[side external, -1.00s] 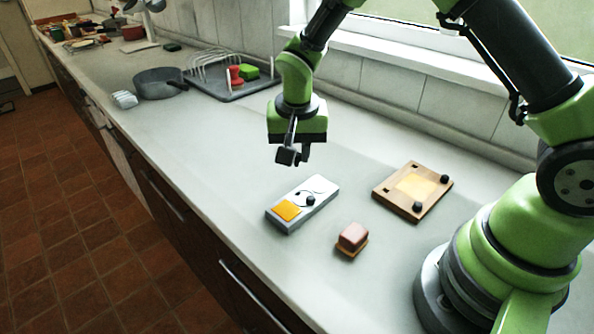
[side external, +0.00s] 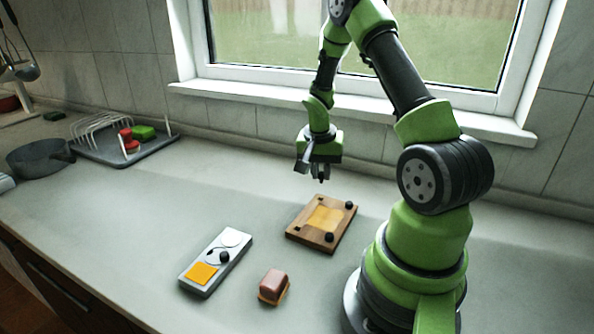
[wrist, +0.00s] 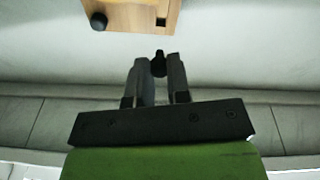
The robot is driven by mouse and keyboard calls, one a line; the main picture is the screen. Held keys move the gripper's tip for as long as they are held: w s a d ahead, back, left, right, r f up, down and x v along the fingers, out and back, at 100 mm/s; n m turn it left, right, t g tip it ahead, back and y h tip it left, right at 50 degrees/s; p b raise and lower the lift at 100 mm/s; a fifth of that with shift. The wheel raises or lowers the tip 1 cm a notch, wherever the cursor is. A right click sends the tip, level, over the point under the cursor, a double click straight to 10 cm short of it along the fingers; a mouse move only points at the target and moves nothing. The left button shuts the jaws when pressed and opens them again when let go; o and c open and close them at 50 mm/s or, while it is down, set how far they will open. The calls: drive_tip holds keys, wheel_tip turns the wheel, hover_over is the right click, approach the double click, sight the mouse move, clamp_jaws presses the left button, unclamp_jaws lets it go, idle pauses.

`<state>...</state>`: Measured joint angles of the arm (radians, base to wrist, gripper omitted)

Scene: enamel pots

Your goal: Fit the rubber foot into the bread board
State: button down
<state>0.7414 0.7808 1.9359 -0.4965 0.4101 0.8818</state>
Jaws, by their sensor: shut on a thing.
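My gripper (side external: 322,177) hangs above the counter behind the bread board, near the wall. In the wrist view it is shut on a small black rubber foot (wrist: 158,61), which sticks out past the fingertips. The bread board (side external: 311,237) is brown wood with a yellow square in its middle and lies flat. Black feet sit at its right corner (side external: 349,205) and front corner (side external: 329,237). In the wrist view, part of the board (wrist: 130,14) shows at the top, with one fitted foot (wrist: 98,20) and a dark empty hole (wrist: 161,22). The held foot is apart from the board.
A grey-white panel (side external: 232,238) with an orange square and black knob lies left of the board. A pinkish block (side external: 273,282) on a small wooden base stands in front. A dish rack tray (side external: 150,152) and a dark pan (side external: 40,157) are farther left.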

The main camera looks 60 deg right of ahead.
drive_tip(key=shift+f, duration=2.1)
drive_tip(key=shift+f, duration=0.8)
drive_tip(key=c, duration=1)
unclamp_jaws()
drive_tip(key=w+a+r+n+t, duration=0.1)
drive_tip(key=a+r+n+t, duration=0.1)
drive_tip(key=a+r, duration=0.65)
drive_tip(key=w+a+r+n+t, duration=0.15)
drive_tip(key=a+r, duration=0.25)
drive_tip(key=r, duration=1)
drive_tip(key=s+a+r+n+t+y, duration=0.2)
drive_tip(key=s+a+r+n, duration=0.1)
drive_tip(key=s+a+n, duration=0.1)
drive_tip(key=s+a+r+n+t+y, duration=0.1)
drive_tip(key=s+a+r+n+t, duration=0.1)
drive_tip(key=s+a, duration=0.4)
drive_tip(key=a+r+n, duration=0.1)
drive_tip(key=a+n, duration=0.1)
drive_tip(key=a, duration=0.1)
drive_tip(key=shift+s+a+r+y, duration=0.15)
drive_tip(key=shift+a+r+y, duration=0.15)
drive_tip(key=shift+y, duration=0.1)
